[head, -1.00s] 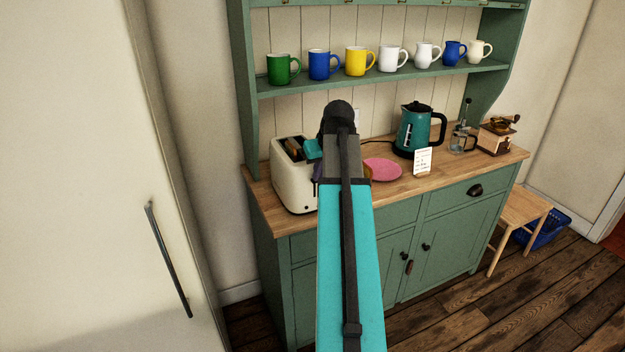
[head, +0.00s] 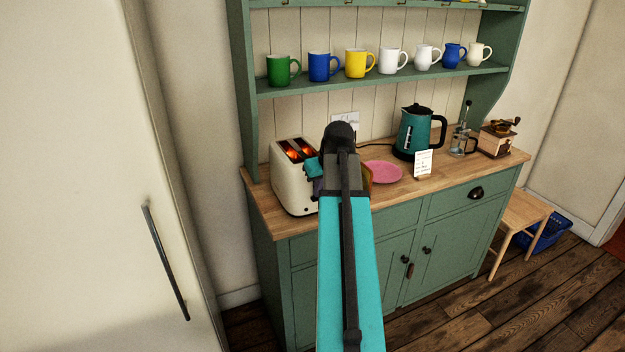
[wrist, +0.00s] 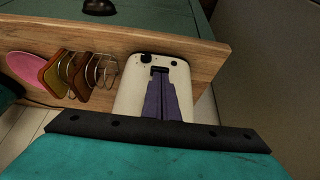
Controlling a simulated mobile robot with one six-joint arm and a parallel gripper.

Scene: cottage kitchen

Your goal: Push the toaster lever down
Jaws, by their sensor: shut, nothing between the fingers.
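The cream toaster (head: 290,190) stands at the left end of the wooden counter. Its two top slots glow orange, and no bread stands above them. In the wrist view the toaster's end face (wrist: 131,88) is turned to me, with a dark vertical slot and a dark knob. My gripper (wrist: 160,74) is shut and empty, its purple fingers right at that slot. The lever is not clearly seen; the fingertips cover its place, and I cannot tell whether they touch it. In the head view my arm hides most of the gripper.
A wire rack with brown slices (wrist: 76,72) and a pink plate (head: 384,172) are beside the toaster. A teal kettle (head: 414,132), a small card (head: 423,163), a glass press (head: 462,140) and a grinder (head: 497,140) stand farther right. Several mugs line the shelf (head: 385,82) above.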

